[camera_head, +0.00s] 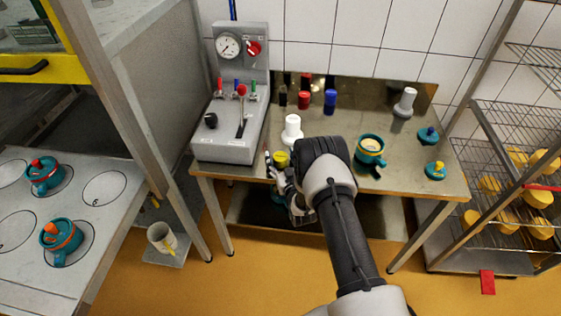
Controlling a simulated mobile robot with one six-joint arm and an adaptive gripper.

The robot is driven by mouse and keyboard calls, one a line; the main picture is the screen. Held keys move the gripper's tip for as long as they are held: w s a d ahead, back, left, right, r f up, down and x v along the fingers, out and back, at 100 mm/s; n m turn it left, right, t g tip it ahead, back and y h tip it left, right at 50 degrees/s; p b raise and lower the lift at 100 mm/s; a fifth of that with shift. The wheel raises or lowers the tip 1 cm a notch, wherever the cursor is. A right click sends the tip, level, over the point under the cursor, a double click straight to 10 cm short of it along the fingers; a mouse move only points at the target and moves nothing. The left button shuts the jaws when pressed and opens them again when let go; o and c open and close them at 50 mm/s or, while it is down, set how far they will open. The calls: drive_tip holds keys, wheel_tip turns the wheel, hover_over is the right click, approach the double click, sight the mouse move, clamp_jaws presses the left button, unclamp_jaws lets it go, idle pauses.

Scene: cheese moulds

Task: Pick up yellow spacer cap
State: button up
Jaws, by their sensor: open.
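The yellow spacer cap (281,158) is small and sits near the front edge of the steel table, just in front of a white knobbed piece. My gripper (272,167) is at the table's front edge, close to the yellow cap on its lower left side. Its fingers are apart and I see nothing between them. My dark wrist and arm stand just right of the cap and hide part of the table. Whether a finger touches the cap, I cannot tell.
On the table (405,150) stand a grey control panel (225,147), the white piece (292,129), a red cap (303,99), a blue cap (330,98), a teal mould (370,152) and teal lids (435,171). A cheese rack (500,170) stands at right.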

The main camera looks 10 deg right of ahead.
drive_tip(key=shift+w, duration=0.25)
drive_tip(key=shift+c, duration=0.3)
drive_tip(key=c, duration=1.1)
